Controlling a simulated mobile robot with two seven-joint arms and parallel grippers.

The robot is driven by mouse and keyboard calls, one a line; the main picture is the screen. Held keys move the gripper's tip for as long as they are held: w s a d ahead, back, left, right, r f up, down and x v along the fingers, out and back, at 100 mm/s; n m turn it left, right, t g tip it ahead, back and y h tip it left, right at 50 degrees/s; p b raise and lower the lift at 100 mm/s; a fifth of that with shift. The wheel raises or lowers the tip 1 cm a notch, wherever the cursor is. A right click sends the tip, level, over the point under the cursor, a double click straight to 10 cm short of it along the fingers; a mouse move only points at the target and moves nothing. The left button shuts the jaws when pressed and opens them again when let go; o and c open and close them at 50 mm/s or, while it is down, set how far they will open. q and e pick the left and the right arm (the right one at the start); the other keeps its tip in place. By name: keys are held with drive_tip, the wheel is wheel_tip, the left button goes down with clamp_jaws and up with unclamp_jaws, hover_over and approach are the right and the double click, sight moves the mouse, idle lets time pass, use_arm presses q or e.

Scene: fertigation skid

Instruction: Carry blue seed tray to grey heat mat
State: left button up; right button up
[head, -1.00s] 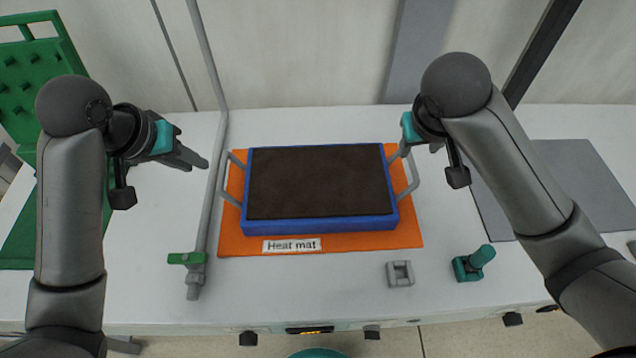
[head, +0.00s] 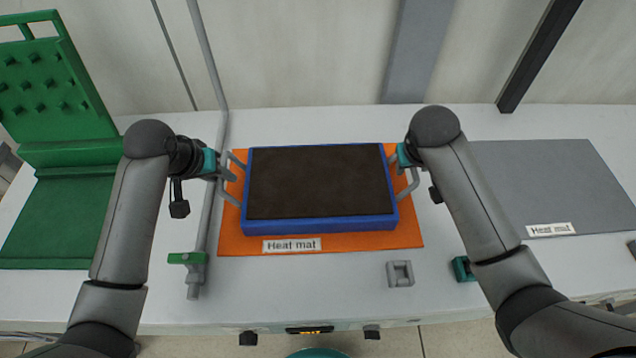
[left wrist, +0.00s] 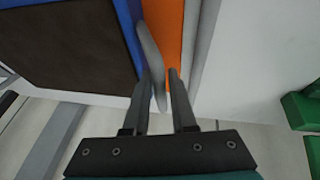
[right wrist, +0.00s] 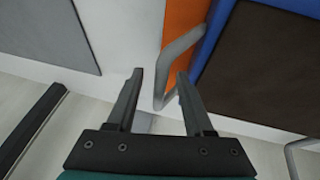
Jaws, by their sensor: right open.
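The blue seed tray (head: 322,225), filled with dark soil, lies flat on the orange heat mat (head: 410,237). It has a grey wire handle at each end. My left gripper (head: 232,172) is at the left handle (left wrist: 152,55); in the left wrist view its fingers stand on either side of the bar, fairly close together. I cannot tell whether they press on it. My right gripper (right wrist: 160,85) is open at the right handle (right wrist: 182,46), with the bar's near corner between its fingertips. The grey heat mat (head: 560,185) lies bare to the right.
A grey pipe (head: 211,100) with a green-handled valve (head: 187,258) runs just left of the orange mat. A green pegged stand (head: 60,160) is at the far left. A small grey block (head: 400,274) and a teal fitting (head: 462,269) sit near the front edge.

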use_arm(q)
drive_tip(key=shift+x, duration=1.5)
use_arm(e)
drive_tip(key=shift+x, duration=1.5)
use_arm(q)
clamp_jaws()
use_arm(e)
drive_tip(key=c, duration=0.4)
clamp_jaws()
use_arm(q)
drive_tip(key=shift+w+r, duration=0.1)
use_arm(e)
drive_tip(key=shift+w+r, duration=0.1)
